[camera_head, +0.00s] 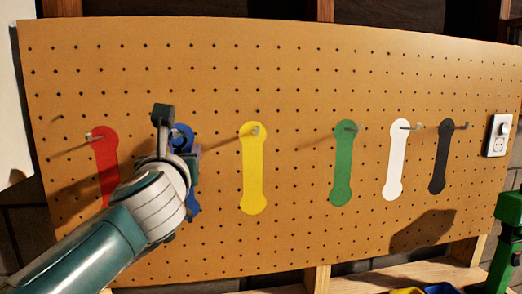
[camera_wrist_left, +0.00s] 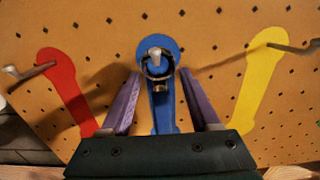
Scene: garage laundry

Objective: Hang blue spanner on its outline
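The blue outline (camera_wrist_left: 158,118) is on the pegboard between the red and yellow outlines. In the left wrist view a ring-shaped end (camera_wrist_left: 157,66) shows in front of its upper part, at the peg. I take this for the blue spanner, seen nearly end-on; whether its ring is around the peg I cannot tell. In the head view a blue ringed part (camera_head: 181,132) shows by my left gripper (camera_head: 177,137). This gripper, also in the wrist view (camera_wrist_left: 158,80), is open, its purple-grey fingers apart on either side of the ring end. My right gripper is out of view.
Red (camera_head: 106,165), yellow (camera_head: 254,170), green (camera_head: 344,165), white (camera_head: 397,160) and black (camera_head: 441,158) outlines have pegs sticking out at their tops. A green object (camera_head: 506,240) stands at lower right.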

